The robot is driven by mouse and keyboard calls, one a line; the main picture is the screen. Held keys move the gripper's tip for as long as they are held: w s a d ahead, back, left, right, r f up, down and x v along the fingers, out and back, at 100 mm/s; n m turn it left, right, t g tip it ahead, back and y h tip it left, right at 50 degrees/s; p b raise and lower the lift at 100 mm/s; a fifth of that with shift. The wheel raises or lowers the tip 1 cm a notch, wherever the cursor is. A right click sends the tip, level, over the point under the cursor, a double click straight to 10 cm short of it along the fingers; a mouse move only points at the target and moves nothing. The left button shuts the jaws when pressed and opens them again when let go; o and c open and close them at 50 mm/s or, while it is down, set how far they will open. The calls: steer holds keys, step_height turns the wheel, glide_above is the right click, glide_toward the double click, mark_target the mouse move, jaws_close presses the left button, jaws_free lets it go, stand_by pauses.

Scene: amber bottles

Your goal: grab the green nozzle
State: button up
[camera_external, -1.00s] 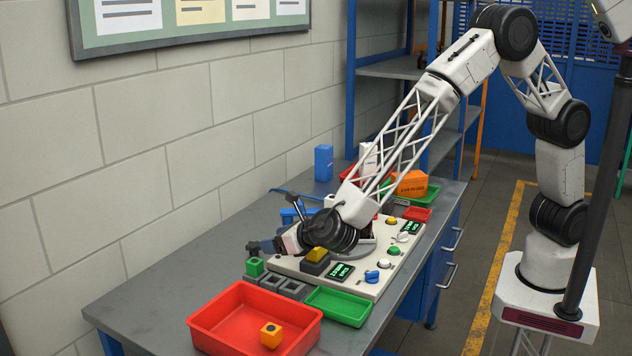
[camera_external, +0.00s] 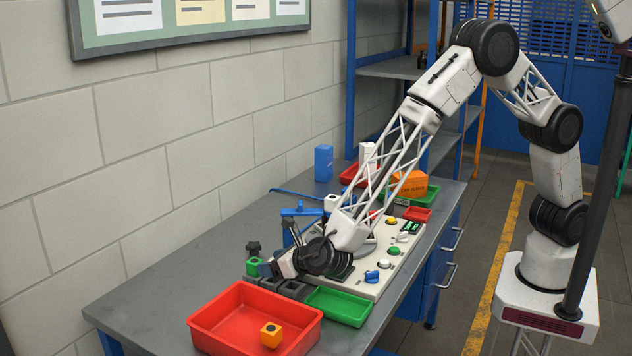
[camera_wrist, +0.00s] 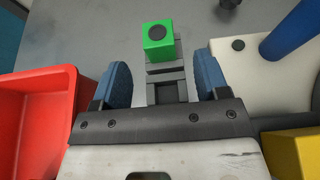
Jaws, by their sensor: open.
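The green nozzle is a small green block with a dark round hole in its top. In the external view the green nozzle (camera_external: 253,266) sits at the left end of a row of grey holders, close to my gripper (camera_external: 266,268). In the wrist view the green nozzle (camera_wrist: 157,46) is just beyond my fingertips, near the middle of the gap. My gripper (camera_wrist: 162,64) is open there, with one blue finger on each side and nothing held. The nozzle's underside is hidden.
The pale control panel (camera_external: 374,288) lies to the right. A blue post (camera_wrist: 292,30) rises near my right finger. Bare grey table (camera_external: 165,270) lies to the left.

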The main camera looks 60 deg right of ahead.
mark_target(254, 263)
steer(key=shift+w+f, duration=0.25)
steer(key=shift+w, duration=0.25)
steer(key=shift+w, duration=0.1)
steer(key=shift+x, duration=2.5)
steer(key=shift+r, duration=0.1)
steer(key=shift+c, duration=0.5)
steer(key=c, duration=0.9)
steer(key=shift+r, duration=0.15)
steer(key=shift+r, duration=4.85)
